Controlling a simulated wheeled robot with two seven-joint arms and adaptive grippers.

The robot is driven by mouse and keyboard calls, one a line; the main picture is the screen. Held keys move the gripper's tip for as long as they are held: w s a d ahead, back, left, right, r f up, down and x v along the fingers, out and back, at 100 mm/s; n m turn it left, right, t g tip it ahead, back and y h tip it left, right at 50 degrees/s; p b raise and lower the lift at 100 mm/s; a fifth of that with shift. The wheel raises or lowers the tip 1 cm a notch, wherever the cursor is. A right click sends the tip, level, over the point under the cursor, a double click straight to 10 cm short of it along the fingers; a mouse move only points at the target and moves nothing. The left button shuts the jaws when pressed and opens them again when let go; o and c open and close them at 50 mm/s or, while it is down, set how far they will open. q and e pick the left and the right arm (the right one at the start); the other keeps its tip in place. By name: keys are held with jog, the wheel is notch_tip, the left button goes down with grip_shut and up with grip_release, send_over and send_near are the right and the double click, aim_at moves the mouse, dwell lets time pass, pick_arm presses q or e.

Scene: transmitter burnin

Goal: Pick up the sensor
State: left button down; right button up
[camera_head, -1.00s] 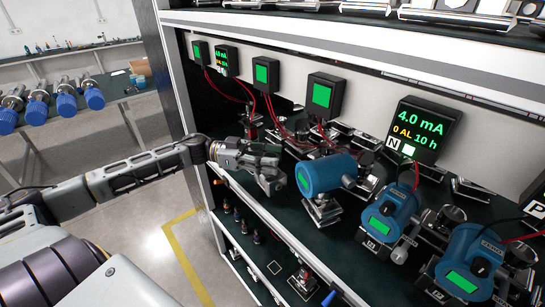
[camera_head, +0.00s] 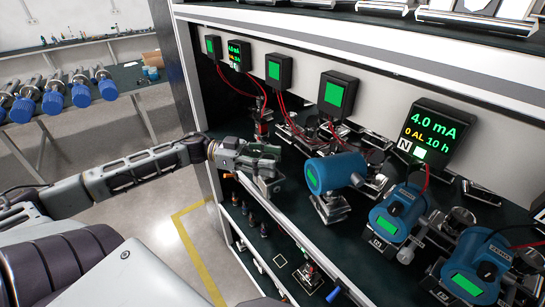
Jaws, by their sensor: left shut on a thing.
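My left gripper (camera_head: 262,160) reaches in from the left over the left end of the shelf, left of the nearest blue transmitter (camera_head: 338,172). It is shut on a small grey-green item (camera_head: 267,184), mostly hidden by the fingers; I cannot tell whether this is the sensor. Two more blue transmitters with green screens sit to the right, a middle one (camera_head: 395,212) and a front one (camera_head: 478,265). They rest on metal clamps. My right gripper is not in view.
The dark shelf (camera_head: 350,240) is crowded with clamps and red wires. A large display (camera_head: 435,132) reads 4.0 mA. A lower shelf holds small parts (camera_head: 264,228). A side table (camera_head: 125,83) holds several blue-capped devices. The floor (camera_head: 150,230) at left is clear.

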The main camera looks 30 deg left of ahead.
pick_arm(q)
jog(key=s+a, duration=0.2)
jog(key=s, duration=0.6)
jog(key=shift+a+p, duration=0.4)
jog(key=shift+r, duration=0.1)
dwell(0.6)
dwell(0.3)
